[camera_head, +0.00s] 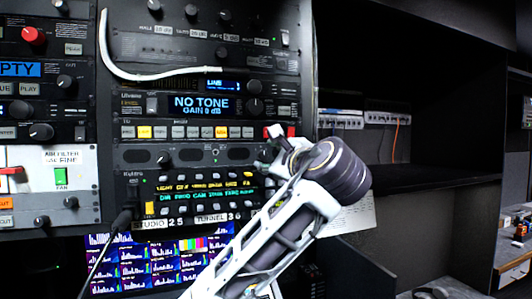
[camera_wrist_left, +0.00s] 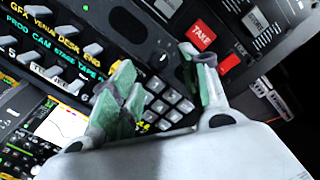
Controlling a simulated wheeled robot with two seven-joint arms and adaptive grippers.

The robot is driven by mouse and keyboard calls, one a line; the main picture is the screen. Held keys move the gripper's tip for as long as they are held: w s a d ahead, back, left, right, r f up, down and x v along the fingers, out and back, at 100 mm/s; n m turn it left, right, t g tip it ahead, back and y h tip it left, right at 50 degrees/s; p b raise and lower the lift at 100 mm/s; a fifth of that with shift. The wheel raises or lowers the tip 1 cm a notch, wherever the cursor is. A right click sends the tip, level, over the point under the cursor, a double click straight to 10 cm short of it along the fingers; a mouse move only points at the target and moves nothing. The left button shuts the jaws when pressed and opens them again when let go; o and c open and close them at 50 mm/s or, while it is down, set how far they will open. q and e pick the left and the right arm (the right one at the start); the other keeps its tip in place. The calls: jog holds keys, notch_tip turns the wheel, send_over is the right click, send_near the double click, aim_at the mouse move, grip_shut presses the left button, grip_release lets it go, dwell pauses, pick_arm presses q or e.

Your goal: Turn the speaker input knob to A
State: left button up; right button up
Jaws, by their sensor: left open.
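In the left wrist view a dark round knob (camera_wrist_left: 161,60) with a small pale mark sits on the black panel, beyond the fingertips; its lettering cannot be read, so I cannot tell if it is the speaker input knob. My left gripper (camera_wrist_left: 160,88) is open, its two green-padded fingers apart with nothing seen between them. In the head view the left gripper (camera_head: 273,143) is at the right side of the rack, near the speaker panel (camera_head: 190,155), and its wrist hides part of the rack there. Another small knob (camera_head: 164,159) shows on that panel. My right gripper is not in view.
Lit button rows (camera_head: 205,190) lie below the speaker panel. A red TAKE button (camera_wrist_left: 202,36) and a grey keypad (camera_wrist_left: 170,102) are close to the fingers. A white cable (camera_head: 150,77) and a black cable (camera_head: 100,250) hang in front of the rack. Dark open shelving (camera_head: 440,100) is at right.

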aim_at(264, 156)
pick_arm(q)
jog(key=shift+p+x, duration=0.6)
jog(key=shift+x, duration=1.75)
jog(key=shift+c, duration=0.3)
grip_shut()
